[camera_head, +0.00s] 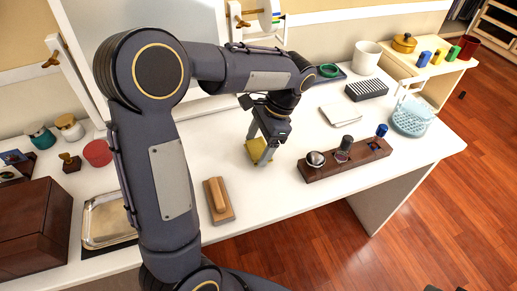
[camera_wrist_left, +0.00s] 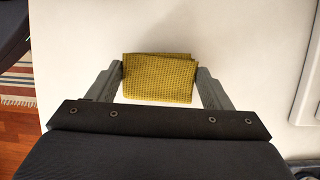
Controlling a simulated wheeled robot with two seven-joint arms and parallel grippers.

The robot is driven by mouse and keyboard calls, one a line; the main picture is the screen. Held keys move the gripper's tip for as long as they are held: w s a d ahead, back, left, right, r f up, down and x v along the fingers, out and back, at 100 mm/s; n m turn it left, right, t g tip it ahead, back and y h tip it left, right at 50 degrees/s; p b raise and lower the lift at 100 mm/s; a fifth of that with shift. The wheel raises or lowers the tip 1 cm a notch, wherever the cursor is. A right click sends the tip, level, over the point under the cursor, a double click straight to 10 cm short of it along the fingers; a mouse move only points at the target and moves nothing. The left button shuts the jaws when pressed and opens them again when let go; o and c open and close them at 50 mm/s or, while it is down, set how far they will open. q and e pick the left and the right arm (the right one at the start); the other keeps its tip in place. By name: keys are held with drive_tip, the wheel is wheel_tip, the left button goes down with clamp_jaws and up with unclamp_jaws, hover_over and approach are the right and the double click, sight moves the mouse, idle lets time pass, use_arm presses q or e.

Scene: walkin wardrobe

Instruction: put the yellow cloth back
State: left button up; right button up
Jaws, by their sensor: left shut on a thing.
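The yellow cloth (camera_head: 254,148) is a small folded piece with a waffle-like weave, seen just above or on the white table (camera_head: 290,190). My left gripper (camera_head: 264,150) is shut on it. In the left wrist view the cloth (camera_wrist_left: 159,79) spans the gap between the two fingertips (camera_wrist_left: 160,75), with a finger at each side. I cannot tell whether the cloth touches the table. My right gripper is not in view.
A wooden brush (camera_head: 217,200) lies in front left of the cloth. A wooden holder (camera_head: 345,160) with several items is to its right. A pale folded cloth (camera_head: 341,115), a striped block (camera_head: 366,90) and a blue basket (camera_head: 411,118) lie farther right. A metal tray (camera_head: 105,218) is at left.

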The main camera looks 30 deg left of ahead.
use_arm(q)
drive_tip(key=shift+f, duration=0.8)
drive_tip(key=shift+f, duration=0.1)
drive_tip(key=o, duration=0.9)
drive_tip(key=p+v, duration=0.3)
drive_tip(key=v, duration=0.8)
drive_tip(key=s+a+r+n+t+h, duration=0.2)
drive_tip(key=s+n+t+h, duration=0.2)
drive_tip(key=s, duration=0.7)
drive_tip(key=s+d+f+n+t+h, duration=0.1)
drive_tip(key=s+n, duration=0.1)
drive_tip(key=s, duration=0.1)
drive_tip(key=s+d+f+n+t+h, duration=0.1)
drive_tip(key=s+f+n+t, duration=0.1)
drive_tip(key=s, duration=0.1)
drive_tip(key=s+d+f+n+t, duration=0.1)
drive_tip(key=s+n+t, duration=0.1)
drive_tip(key=s, duration=0.1)
drive_tip(key=shift+s+d+f+h, duration=0.1)
drive_tip(key=shift+s+f+h, duration=0.2)
drive_tip(key=shift+h, duration=0.1)
